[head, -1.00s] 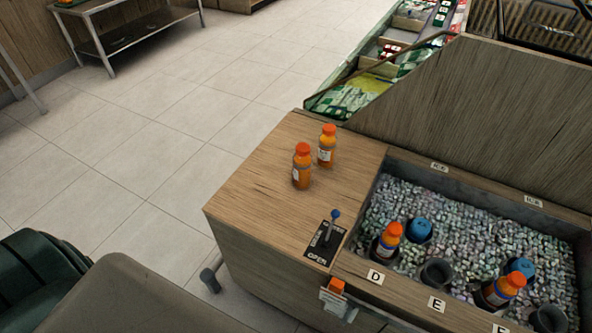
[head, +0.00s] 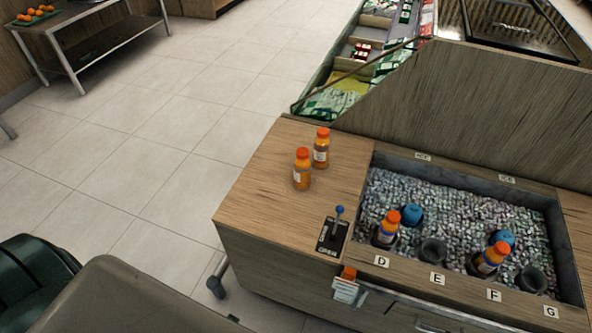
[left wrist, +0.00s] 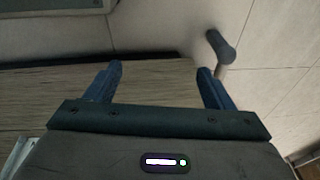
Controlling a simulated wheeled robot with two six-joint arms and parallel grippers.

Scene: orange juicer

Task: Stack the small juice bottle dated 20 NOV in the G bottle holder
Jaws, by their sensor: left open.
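Two small orange juice bottles stand upright on the wooden counter in the head view, a nearer bottle (head: 302,170) and a farther bottle (head: 321,148). Their labels are too small to read a date. The G bottle holder (head: 531,280) is an empty dark cup in the ice bin, behind the G label (head: 551,312). My left gripper (left wrist: 160,82) is open and empty in the left wrist view, with wood and floor tiles beyond its fingers. It is not visible in the head view. My right gripper is not in view.
Bottles stand in holders behind D (head: 386,230) and F (head: 488,260); the E holder (head: 432,251) is empty. Blue caps (head: 411,214) sit in the ice behind. A blue-knobbed lever (head: 335,230) stands on the counter. Open tiled floor lies left.

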